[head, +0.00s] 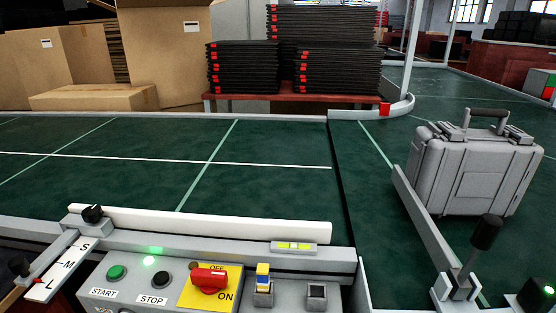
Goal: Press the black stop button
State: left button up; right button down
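A grey control box (105,298) stands at the near edge of the conveyor, at the bottom of the head view. The black stop button (163,278) sits on it above a white STOP label. A green start button (117,272) is to its left, above a START label. A red rotary switch (209,279) on a yellow OFF/ON plate is to the right of the stop button. Neither of my grippers is in view.
A grey hard case (472,168) stands on the green conveyor (275,190) at the right, beside a metal guide bar (425,222) and a black-knobbed lever (485,234). Cardboard boxes (165,50) and black stacks (340,72) stand behind.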

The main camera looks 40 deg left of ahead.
aim_at(161, 277)
jog(key=u, duration=1.6)
jog(key=k+j, duration=0.05)
